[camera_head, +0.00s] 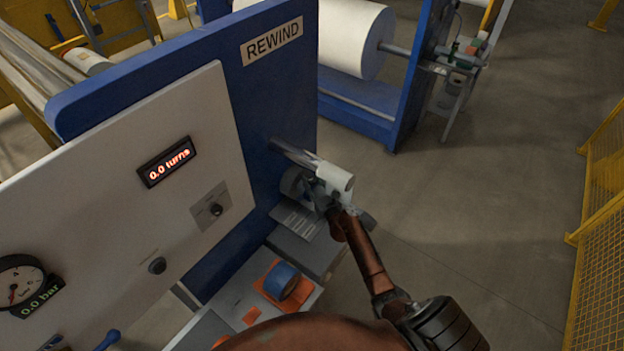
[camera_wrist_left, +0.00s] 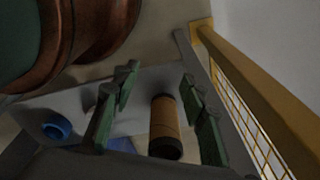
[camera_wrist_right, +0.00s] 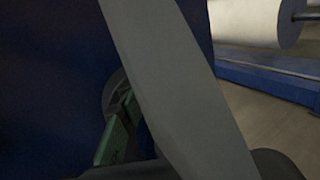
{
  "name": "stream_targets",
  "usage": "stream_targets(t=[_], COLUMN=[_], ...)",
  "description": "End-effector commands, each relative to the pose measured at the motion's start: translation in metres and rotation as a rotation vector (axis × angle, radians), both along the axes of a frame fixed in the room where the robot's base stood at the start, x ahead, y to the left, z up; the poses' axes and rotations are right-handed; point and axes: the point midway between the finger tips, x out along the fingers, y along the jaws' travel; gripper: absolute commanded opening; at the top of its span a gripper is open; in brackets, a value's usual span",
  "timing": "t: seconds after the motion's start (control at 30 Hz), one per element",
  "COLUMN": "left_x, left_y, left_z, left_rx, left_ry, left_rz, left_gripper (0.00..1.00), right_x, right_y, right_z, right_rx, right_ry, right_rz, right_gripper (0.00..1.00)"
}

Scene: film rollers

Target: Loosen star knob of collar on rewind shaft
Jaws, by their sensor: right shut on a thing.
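The grey rewind shaft (camera_head: 292,151) sticks out of the blue panel marked REWIND in the head view. My right gripper (camera_head: 318,192) is at the shaft, close to the panel. A dark grey round part, probably the collar (camera_head: 292,181), shows beside it. In the right wrist view one green-padded finger of my right gripper (camera_wrist_right: 120,128) lies against a dark grey round part. A broad grey strip hides much of that view. The right gripper is shut on what seems to be the star knob, largely hidden. My left gripper (camera_wrist_left: 160,110) is open and empty, away from the shaft.
A brown core tube (camera_wrist_left: 165,125) lies below the left fingers.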

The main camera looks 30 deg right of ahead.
Motion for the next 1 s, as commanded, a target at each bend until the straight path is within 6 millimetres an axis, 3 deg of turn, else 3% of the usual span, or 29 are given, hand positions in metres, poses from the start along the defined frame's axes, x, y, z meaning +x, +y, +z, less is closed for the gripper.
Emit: stream_targets(t=[0.37,0.4,0.6,0.67,1.0], left_x=[0.0,0.0001,0.0001,0.0001,-0.0006], left_y=[-0.0001,-0.0001,-0.0001,-0.0001,0.0013], left_z=[0.0004,0.0004,0.0004,0.0004,0.0004], left_rx=[0.0,0.0,0.0,0.0,0.001], left_ry=[0.0,0.0,0.0,0.0,0.001], left_rz=[0.0,0.0,0.0,0.0,0.0], left_gripper=[0.4,0.4,0.4,0.4,0.4], right_x=[0.0009,0.0009,0.0007,0.0007,-0.0029], right_y=[-0.0018,-0.0018,-0.001,-0.0008,-0.0004], right_z=[0.0026,0.0026,0.0018,0.0015,0.0], right_rx=[-0.001,-0.001,-0.001,-0.001,-0.002], right_ry=[-0.004,-0.004,-0.002,-0.002,0.0], right_rz=[0.002,0.002,0.003,0.003,0.003], right_gripper=[0.07,0.32,0.46,0.5,0.5])
